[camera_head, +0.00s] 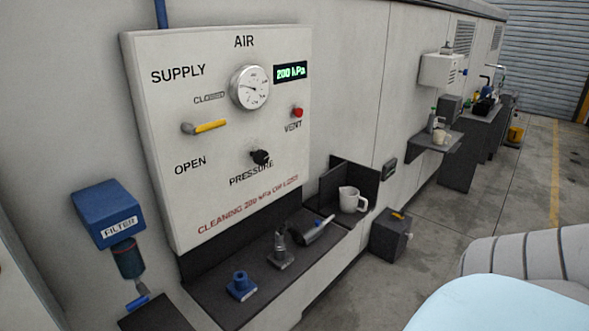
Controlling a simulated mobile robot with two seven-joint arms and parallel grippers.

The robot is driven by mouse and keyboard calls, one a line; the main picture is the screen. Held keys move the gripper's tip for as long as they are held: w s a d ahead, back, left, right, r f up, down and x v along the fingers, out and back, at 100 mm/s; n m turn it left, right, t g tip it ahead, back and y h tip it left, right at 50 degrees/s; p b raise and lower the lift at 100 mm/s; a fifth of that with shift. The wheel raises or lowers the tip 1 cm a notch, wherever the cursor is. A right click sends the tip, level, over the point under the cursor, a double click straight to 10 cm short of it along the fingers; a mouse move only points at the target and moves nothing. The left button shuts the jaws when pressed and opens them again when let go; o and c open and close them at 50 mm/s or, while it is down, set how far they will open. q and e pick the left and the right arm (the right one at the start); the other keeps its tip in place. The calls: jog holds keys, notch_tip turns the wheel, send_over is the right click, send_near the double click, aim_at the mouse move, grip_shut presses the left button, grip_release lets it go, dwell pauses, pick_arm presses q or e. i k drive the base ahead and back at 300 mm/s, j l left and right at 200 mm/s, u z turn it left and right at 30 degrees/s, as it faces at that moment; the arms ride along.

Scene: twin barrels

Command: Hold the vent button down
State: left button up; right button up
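The red vent button (297,112) sits on the right side of the white air supply panel (215,180), just above the word VENT. Nothing touches or covers it. Beside it on the panel are a round gauge (250,88) and a green display (290,72) reading 200 kPa. The yellow supply lever (208,127) lies about level, between the CLOSED and OPEN labels. A black pressure knob (260,157) is below the button. Neither of my grippers is in view.
Below the panel, a dark shelf (215,307) holds a blue fitting (241,286), a grey nozzle piece (281,252) and a white jug (351,200). A blue filter unit (108,212) hangs at left. A dark box (391,236) stands on the floor. Space before the button looks clear.

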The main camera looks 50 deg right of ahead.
aim_at(298, 112)
jog(key=z, duration=1.4)
